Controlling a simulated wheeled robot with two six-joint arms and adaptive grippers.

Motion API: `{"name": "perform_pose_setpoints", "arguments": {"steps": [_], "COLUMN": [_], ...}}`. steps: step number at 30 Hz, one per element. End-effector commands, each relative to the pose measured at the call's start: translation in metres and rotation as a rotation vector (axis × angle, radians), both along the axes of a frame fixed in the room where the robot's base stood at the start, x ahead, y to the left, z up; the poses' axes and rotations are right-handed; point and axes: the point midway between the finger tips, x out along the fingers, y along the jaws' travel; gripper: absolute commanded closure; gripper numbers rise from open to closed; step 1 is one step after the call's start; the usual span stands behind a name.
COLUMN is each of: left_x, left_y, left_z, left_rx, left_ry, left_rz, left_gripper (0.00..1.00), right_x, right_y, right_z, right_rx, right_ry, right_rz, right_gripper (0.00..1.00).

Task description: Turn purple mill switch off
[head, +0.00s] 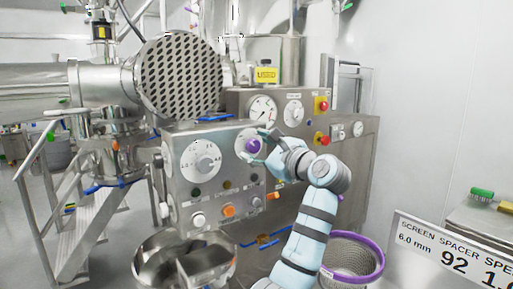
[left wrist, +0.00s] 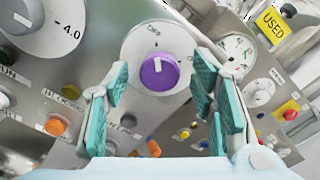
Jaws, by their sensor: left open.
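The purple mill switch (head: 253,146) is a round knob on a pale disc, on the upper right of the steel control panel (head: 180,196). In the left wrist view the purple switch (left wrist: 159,72) carries a short white pointer mark, tilted near upright. My left gripper (head: 262,151) is in front of the switch. In the left wrist view my left gripper (left wrist: 162,88) is open, its teal pads on either side of the knob, with gaps showing. My right gripper is out of view.
A large grey dial (head: 201,161) sits left of the switch, with an orange knob (head: 228,211) and other buttons below. A second panel behind has gauges (head: 263,109) and red knobs on yellow plates. A purple-rimmed basket (head: 356,259) stands low on the right.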

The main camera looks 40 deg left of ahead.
Motion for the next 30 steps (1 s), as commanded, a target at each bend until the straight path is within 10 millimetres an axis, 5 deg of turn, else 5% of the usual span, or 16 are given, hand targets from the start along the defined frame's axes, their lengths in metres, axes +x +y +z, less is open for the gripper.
{"name": "perform_pose_setpoints", "arguments": {"steps": [13, 30], "left_x": [-0.03, -0.033], "left_y": [-0.1, -0.106], "left_z": [-0.001, 0.0], "left_rx": [-0.003, -0.001], "left_ry": [-0.001, -0.002], "left_rz": [-0.003, 0.0], "left_gripper": [0.49, 0.49], "right_x": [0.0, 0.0], "right_y": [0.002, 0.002], "right_z": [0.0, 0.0], "right_rx": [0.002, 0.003], "right_ry": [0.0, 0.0], "right_rz": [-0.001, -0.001], "right_gripper": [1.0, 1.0]}}
